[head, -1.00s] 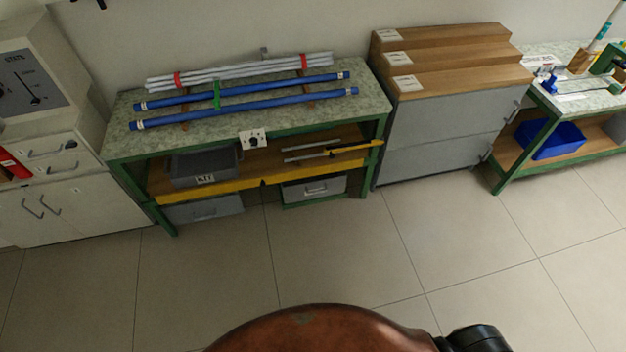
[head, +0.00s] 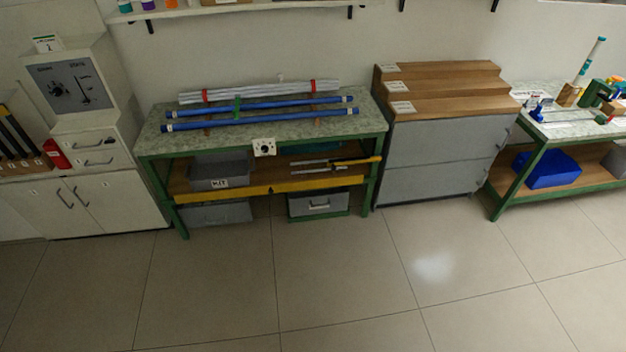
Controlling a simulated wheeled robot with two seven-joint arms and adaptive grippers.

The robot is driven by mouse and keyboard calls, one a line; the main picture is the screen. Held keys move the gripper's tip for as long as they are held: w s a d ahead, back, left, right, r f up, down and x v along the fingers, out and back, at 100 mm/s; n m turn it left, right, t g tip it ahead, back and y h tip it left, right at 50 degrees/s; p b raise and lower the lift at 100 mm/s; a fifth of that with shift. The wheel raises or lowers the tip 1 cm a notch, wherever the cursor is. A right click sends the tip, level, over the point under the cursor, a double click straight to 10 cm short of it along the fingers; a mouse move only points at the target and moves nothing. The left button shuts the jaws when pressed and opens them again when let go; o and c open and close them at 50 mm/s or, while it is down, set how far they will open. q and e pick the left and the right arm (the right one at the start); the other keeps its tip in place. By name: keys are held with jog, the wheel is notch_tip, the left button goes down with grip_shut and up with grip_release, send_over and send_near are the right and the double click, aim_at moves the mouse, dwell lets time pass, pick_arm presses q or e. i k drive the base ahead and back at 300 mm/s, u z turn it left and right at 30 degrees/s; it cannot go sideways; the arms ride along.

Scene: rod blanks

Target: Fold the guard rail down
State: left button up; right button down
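A yellow rail (head: 268,190) runs along the front of the green-framed workbench, level with its wooden lower shelf. It looks like the guard rail, and I cannot tell from here how it is hinged. A shorter yellow piece (head: 357,161) shows above the shelf at its right end, beside some grey rods (head: 315,164). The workbench top (head: 160,138) carries two blue rods (head: 270,118) and a bundle of pale rods (head: 262,92) with red bands. Neither of my grippers is in view.
A grey bin (head: 220,172) sits on the shelf behind the rail. Grey drawers (head: 318,205) are below. A grey cabinet with wooden steps (head: 445,105) stands right of the bench, white cabinets (head: 105,205) left. The tiled floor (head: 280,290) in front is clear.

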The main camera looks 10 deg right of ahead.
aim_at(329, 182)
jog(key=u, duration=0.45)
jog(key=i, duration=0.55)
jog(key=u, duration=0.9)
jog(key=i, duration=1.65)
jog(key=z, duration=1.05)
jog(key=i, duration=0.7)
jog(key=z, duration=0.6)
